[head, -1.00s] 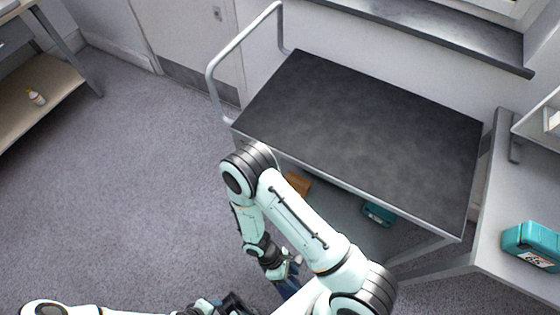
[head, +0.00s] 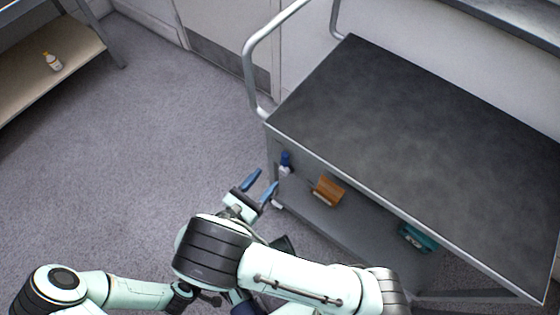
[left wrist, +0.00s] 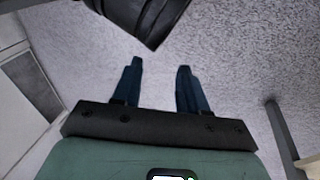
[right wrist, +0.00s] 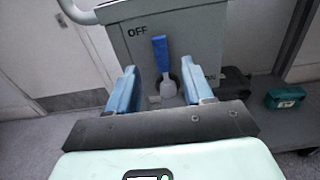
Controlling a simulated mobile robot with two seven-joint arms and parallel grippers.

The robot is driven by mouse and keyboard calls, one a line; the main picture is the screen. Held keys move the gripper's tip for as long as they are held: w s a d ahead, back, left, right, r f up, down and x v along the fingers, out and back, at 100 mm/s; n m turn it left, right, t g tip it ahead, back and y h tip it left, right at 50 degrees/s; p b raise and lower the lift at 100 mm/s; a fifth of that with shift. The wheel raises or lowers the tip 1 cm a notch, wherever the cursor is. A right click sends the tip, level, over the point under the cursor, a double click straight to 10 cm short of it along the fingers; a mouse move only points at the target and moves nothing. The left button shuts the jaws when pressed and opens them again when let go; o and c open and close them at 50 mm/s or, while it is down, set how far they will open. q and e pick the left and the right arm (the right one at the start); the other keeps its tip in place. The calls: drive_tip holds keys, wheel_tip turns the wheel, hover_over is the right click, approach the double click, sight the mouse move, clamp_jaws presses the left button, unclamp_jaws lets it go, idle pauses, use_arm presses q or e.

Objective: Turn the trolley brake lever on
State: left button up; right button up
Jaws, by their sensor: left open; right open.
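The trolley's dark top (head: 420,140) fills the right of the head view. Its brake lever (head: 285,160) has a blue grip and sits on the grey end panel. In the right wrist view the lever (right wrist: 160,52) stands nearly upright, its grip leaning slightly left. The panel (right wrist: 190,30) reads "OFF" at upper left and "ON" at lower right, partly hidden by a finger. My right gripper (head: 262,184) is open, just left of the lever in the head view; its fingers appear either side of it, with no contact visible. My left gripper (left wrist: 159,66) is open and empty above the floor.
A brown object (head: 327,191) and a teal box (head: 416,238) are on the trolley's lower shelf. A tubular handle (head: 250,60) rises at the trolley's end. A shelf (head: 20,90) with a bottle (head: 53,62) stands far left. The floor between is clear.

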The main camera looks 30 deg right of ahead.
sight(283, 159)
use_arm(q)
drive_tip(key=shift+w+a+f+t+b, duration=0.15)
drive_tip(key=shift+w+a+f+b, duration=0.15)
drive_tip(key=shift+w, duration=0.25)
drive_tip(key=shift+w+a+f+t+b, duration=0.15)
drive_tip(key=shift+w+a+f+b, duration=0.15)
drive_tip(key=shift+w, duration=0.2)
use_arm(e)
drive_tip(key=x, duration=0.7)
drive_tip(key=shift+w+d, duration=0.15)
drive_tip(key=shift+d, duration=0.25)
use_arm(q)
drive_tip(key=shift+d, duration=0.1)
use_arm(e)
clamp_jaws()
